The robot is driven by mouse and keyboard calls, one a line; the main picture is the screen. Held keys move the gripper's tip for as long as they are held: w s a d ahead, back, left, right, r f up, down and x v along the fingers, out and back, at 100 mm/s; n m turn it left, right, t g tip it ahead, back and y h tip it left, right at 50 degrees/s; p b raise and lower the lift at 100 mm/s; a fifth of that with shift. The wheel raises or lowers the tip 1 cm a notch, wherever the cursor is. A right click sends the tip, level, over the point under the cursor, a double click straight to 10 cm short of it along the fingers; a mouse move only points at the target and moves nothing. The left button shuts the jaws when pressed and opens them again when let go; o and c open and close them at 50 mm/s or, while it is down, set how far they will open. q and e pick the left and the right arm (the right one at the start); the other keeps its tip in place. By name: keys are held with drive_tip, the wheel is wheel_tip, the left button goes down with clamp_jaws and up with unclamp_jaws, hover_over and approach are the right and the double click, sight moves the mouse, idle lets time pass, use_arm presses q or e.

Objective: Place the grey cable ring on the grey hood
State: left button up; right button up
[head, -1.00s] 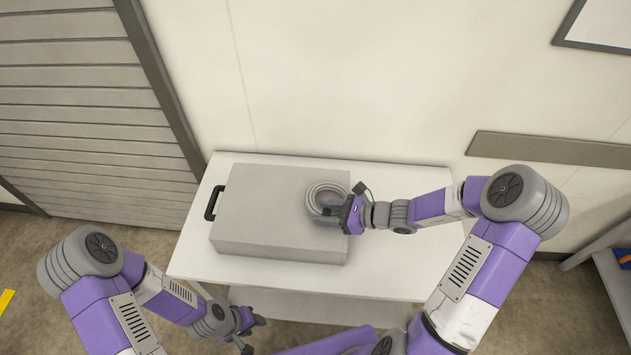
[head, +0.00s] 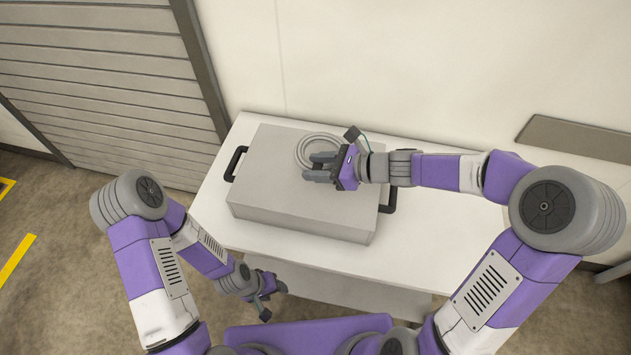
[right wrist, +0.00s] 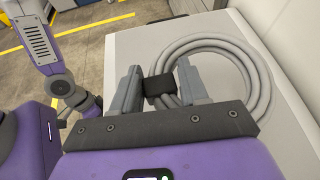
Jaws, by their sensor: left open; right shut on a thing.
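The grey hood (head: 265,178) is a wide flat box with black handles on its left and right ends, standing on a white table. The grey cable ring (head: 318,137) is a coil of several loops over the back part of the hood's top. My right gripper (head: 312,167) reaches in from the right and is shut on the ring. In the right wrist view its fingers stand on either side of the ring's black band (right wrist: 160,93). I cannot tell whether the ring touches the hood. My left gripper (head: 274,298) is open and empty, low in front of the table.
The white table (head: 440,245) has free room right of the hood and a strip in front. A lower shelf (head: 340,290) shows under it. A wall stands close behind, with a slatted shutter (head: 100,70) at left.

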sight(318, 188)
wheel_tip(318, 188, down, 6)
drive_tip(key=b, duration=0.2)
drive_tip(key=shift+f+b, duration=0.15)
drive_tip(key=shift+b, duration=0.25)
drive_tip(key=o, duration=1.2)
drive_tip(key=shift+o, duration=0.2)
drive_tip(key=p+v, duration=0.4)
drive_tip(key=v, duration=0.7)
drive_tip(key=shift+r, duration=0.25)
drive_tip(key=shift+s+d+r, duration=0.1)
drive_tip(key=shift+s+d, duration=0.1)
drive_tip(key=shift+d, duration=0.2)
